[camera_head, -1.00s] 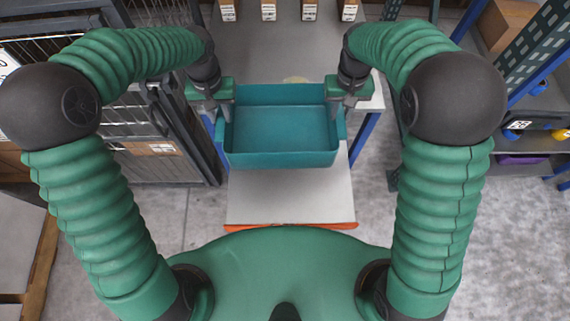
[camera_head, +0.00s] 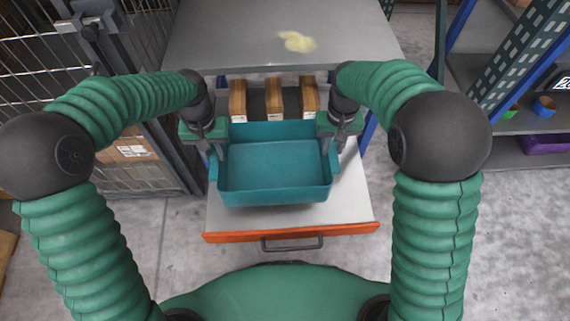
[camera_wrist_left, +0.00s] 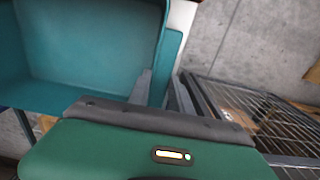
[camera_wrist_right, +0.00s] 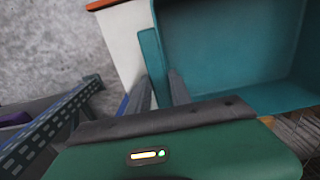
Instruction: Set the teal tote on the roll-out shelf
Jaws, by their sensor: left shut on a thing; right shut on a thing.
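The teal tote (camera_head: 275,195) is empty and upright between my two grippers. My left gripper (camera_head: 214,150) is shut on its left side wall, and my right gripper (camera_head: 334,148) is shut on its right side wall. The left wrist view shows the fingers (camera_wrist_left: 160,90) around the tote's side; the right wrist view shows the other fingers (camera_wrist_right: 160,92) on the opposite side. The roll-out shelf (camera_head: 352,205), pale grey with an orange front edge and a dark handle, is pulled out beneath the tote. Whether the tote's underside touches it cannot be told.
A wire cage (camera_head: 50,50) is at left and a blue-posted rack (camera_head: 520,120) at right.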

